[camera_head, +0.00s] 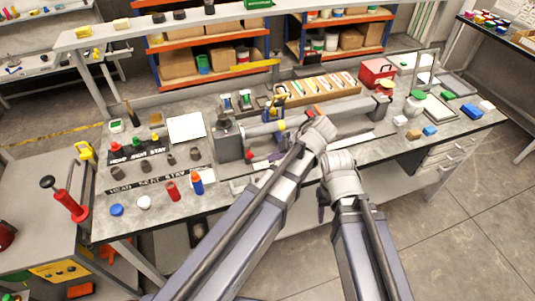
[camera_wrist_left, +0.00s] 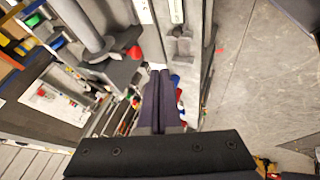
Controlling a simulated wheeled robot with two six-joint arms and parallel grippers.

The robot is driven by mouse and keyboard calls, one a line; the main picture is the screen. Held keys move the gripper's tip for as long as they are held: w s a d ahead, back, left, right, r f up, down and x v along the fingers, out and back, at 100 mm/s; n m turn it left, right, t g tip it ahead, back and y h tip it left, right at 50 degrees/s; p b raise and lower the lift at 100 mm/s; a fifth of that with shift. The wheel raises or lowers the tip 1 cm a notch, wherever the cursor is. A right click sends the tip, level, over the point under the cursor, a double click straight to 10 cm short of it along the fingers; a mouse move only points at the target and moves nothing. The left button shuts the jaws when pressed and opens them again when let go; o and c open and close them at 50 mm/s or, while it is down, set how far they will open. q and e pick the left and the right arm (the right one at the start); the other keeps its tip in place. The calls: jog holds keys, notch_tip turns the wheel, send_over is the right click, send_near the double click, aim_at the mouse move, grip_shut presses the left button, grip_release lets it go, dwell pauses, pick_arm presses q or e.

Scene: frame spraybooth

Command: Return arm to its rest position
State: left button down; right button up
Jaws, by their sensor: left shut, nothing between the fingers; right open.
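My left arm (camera_head: 270,195) reaches up from the bottom of the head view, and its wrist (camera_head: 318,132) is over the front of the bench. My left gripper (camera_wrist_left: 160,98) shows in the left wrist view with its two dark fingers together and nothing between them. In the head view its fingers are hard to make out. My right arm (camera_head: 368,245) stands beside it on the right, wrist raised near the bench's front edge. My right gripper (camera_head: 322,198) is a dark shape below that wrist, partly hidden; it is open.
The grey workbench (camera_head: 240,185) carries a clamp-like fixture (camera_head: 232,140), a wooden tray (camera_head: 330,88), a red box (camera_head: 377,72) and a labelled mat (camera_head: 140,155). The floor (camera_head: 460,220) at right is clear.

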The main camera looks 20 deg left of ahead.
pick_arm(q)
jog(key=shift+d+r, duration=0.3)
pick_arm(e)
jog(key=shift+r, duration=0.3)
pick_arm(q)
jog(key=shift+s+a, duration=0.1)
jog(key=s+a+f+m+g+h, duration=0.15)
jog(key=s+m+h, duration=0.25)
jog(key=m, duration=0.8)
jog(key=s+a+f+m+t+h, duration=0.1)
jog(key=s+a+f+m+h, duration=0.2)
jog(key=m, duration=0.9)
jog(key=s+d+f+m+b, duration=0.1)
jog(key=s+d+m, duration=0.1)
jog(key=d, duration=0.4)
jog(key=s+d+f+m+g+y+b, duration=0.1)
jog(key=s+d+f+m+b, duration=0.1)
jog(key=s+d, duration=0.2)
jog(key=shift+s+d+f, duration=0.2)
jog(key=shift+s+d, duration=0.05)
jog(key=shift+d, duration=0.75)
pick_arm(e)
notch_tip(320, 180, down, 4)
jog(key=shift+r, duration=0.2)
pick_arm(q)
jog(key=shift+g, duration=0.25)
